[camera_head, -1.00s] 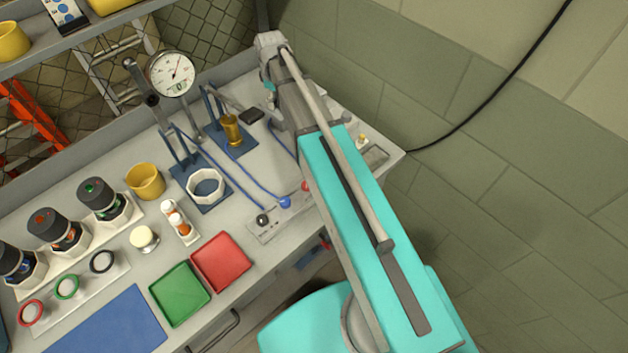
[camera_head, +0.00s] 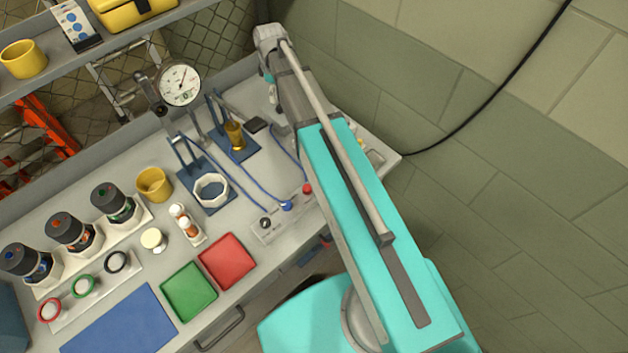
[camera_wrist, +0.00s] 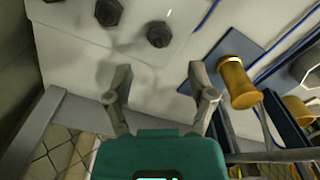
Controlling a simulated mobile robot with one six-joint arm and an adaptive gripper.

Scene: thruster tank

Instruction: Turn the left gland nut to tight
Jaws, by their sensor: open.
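In the wrist view three dark six-sided nuts stand in a row on a pale plate: a right one (camera_wrist: 159,34), a middle one (camera_wrist: 108,12) and one cut off at the top edge (camera_wrist: 55,1). The right one is nearest the brass cylinder; the pictures do not mark which is the left gland nut. My gripper (camera_wrist: 160,80) is open and empty. Its fingertips are apart from the nuts, below the right and middle ones in the picture. In the head view my arm hides the nuts and the gripper.
The brass cylinder (camera_wrist: 238,82) on its blue stand is close to the right finger. A blue cable (camera_wrist: 205,17) runs beside the plate. In the head view a dial gauge (camera_head: 180,84), a white ring (camera_head: 211,188) and red (camera_head: 227,260) and green (camera_head: 189,291) trays stand left of my arm.

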